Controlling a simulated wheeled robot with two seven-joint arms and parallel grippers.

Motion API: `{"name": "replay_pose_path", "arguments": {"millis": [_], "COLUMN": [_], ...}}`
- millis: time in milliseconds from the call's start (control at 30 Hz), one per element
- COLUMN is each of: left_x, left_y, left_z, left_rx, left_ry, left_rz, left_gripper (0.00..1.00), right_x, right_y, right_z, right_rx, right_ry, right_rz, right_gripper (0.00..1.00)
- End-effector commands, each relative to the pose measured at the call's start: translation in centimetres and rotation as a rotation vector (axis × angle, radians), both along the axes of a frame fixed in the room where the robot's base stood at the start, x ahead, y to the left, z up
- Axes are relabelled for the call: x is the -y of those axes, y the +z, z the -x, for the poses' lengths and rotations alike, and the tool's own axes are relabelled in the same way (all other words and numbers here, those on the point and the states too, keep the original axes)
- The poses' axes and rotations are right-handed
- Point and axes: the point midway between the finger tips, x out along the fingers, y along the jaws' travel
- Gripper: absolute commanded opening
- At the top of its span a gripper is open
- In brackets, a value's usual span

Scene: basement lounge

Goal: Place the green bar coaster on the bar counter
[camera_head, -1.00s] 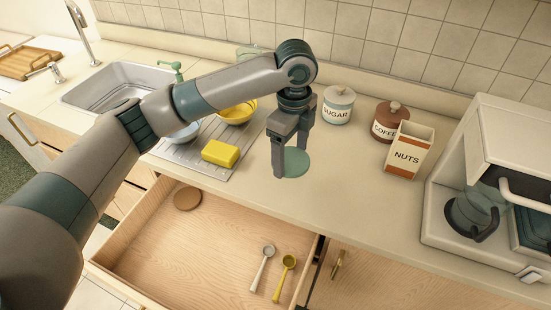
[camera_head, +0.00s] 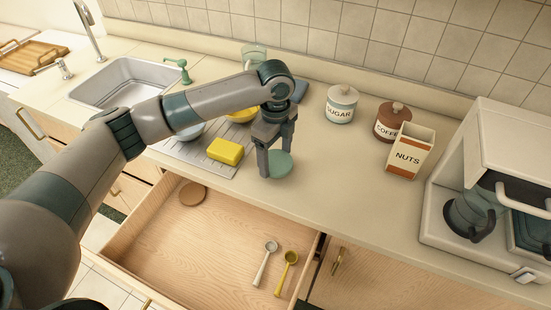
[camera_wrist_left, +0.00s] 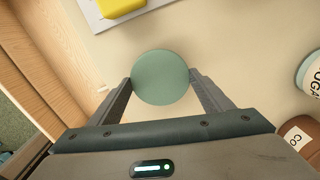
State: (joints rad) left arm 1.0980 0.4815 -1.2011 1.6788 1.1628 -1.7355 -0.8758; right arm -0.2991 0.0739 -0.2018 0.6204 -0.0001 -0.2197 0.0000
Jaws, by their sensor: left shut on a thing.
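The green coaster (camera_head: 280,165) is a flat round disc. My left gripper (camera_head: 272,172) is shut on it, with one finger at each side, as the left wrist view also shows the coaster (camera_wrist_left: 160,77) between the fingertips. The coaster is over the bar counter (camera_head: 330,180), close to its surface; I cannot tell whether it touches. The counter is bare around it, to the right of the drying mat and behind the open drawer. My right gripper is not in view.
An open drawer (camera_head: 150,245) in front holds a brown coaster (camera_head: 193,194) and two scoops. A yellow sponge (camera_head: 225,151) lies on the drainer at left. Sugar (camera_head: 341,104) and coffee (camera_head: 392,122) jars, a nuts box (camera_head: 408,151) and a coffee machine (camera_head: 480,200) stand to the right.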

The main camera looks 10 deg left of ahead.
Motion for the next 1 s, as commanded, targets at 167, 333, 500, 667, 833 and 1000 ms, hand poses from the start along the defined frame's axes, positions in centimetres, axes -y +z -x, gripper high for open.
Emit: {"name": "replay_pose_path", "arguments": {"millis": [167, 333, 500, 667, 833, 1000], "left_x": [0.0, 0.0, 0.0, 0.0, 0.0, 0.0], "left_y": [-1.7, -2.1, -2.2, -2.5, -2.5, -2.5], "left_z": [0.1, 0.0, 0.1, 0.1, 0.1, 0.1], "left_rx": [-0.001, 0.0, -0.001, -0.001, -0.001, -0.001], "left_ry": [-0.001, -0.001, -0.001, 0.0, -0.001, -0.001], "left_rz": [-0.002, 0.0, 0.0, 0.0, 0.0, 0.0], "left_gripper": [0.51, 0.51, 0.51, 0.75, 0.92, 0.92], "right_x": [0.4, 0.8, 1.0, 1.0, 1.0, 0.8], "right_y": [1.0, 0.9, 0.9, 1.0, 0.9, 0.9], "right_z": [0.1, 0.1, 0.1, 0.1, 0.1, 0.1], "right_rx": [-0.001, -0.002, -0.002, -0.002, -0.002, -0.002], "right_ry": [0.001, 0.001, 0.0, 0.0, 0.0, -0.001], "right_rz": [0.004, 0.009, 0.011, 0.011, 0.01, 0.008], "right_gripper": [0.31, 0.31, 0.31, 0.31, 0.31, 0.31]}}
